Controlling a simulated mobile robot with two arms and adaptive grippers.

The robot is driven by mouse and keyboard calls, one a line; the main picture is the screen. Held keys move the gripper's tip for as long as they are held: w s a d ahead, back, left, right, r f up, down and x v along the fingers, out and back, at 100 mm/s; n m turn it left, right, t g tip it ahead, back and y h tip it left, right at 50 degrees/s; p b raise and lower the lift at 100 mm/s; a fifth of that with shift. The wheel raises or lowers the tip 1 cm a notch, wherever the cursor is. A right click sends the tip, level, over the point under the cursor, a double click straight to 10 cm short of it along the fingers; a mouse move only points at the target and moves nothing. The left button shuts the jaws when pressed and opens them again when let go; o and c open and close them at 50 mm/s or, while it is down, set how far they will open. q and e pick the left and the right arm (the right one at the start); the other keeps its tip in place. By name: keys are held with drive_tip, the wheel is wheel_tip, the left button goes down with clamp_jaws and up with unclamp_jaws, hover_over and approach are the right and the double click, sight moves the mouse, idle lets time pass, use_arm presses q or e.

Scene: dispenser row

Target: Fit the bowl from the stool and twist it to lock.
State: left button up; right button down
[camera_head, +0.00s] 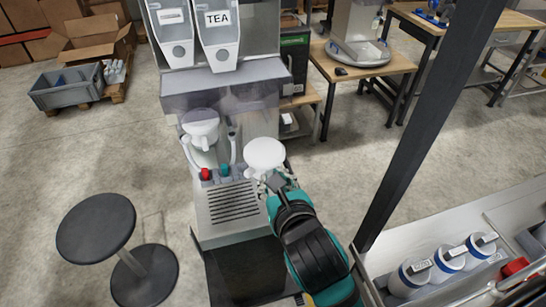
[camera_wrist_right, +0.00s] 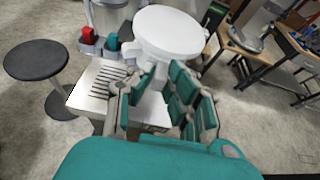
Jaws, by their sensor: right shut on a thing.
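The white bowl (camera_head: 265,152) is held up in front of the right half of the dispenser (camera_head: 226,205), above the right side of its drip tray. It also shows in the right wrist view (camera_wrist_right: 170,32), with its broad round face up. My right gripper (camera_head: 274,182) is shut on the lower part of the bowl; its fingers (camera_wrist_right: 165,95) close around it in the wrist view. The bowl looks apart from the machine, but its far side is hidden. The black stool (camera_head: 95,227) at the left has a bare seat. My left gripper is not in view.
Another white bowl (camera_head: 201,128) sits on the dispenser's left side. Red (camera_head: 206,174) and teal (camera_head: 225,171) taps are close to the held bowl's left. A dark post (camera_head: 430,125) and a counter with white bottles (camera_head: 451,258) stand at right.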

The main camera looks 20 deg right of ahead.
drive_tip(key=shift+w+b, duration=0.5)
drive_tip(key=shift+w, duration=3.3)
drive_tip(key=shift+w+b, duration=0.4)
drive_tip(key=shift+w, duration=2.15)
drive_tip(key=shift+f, duration=0.1)
drive_tip(key=shift+s, duration=0.1)
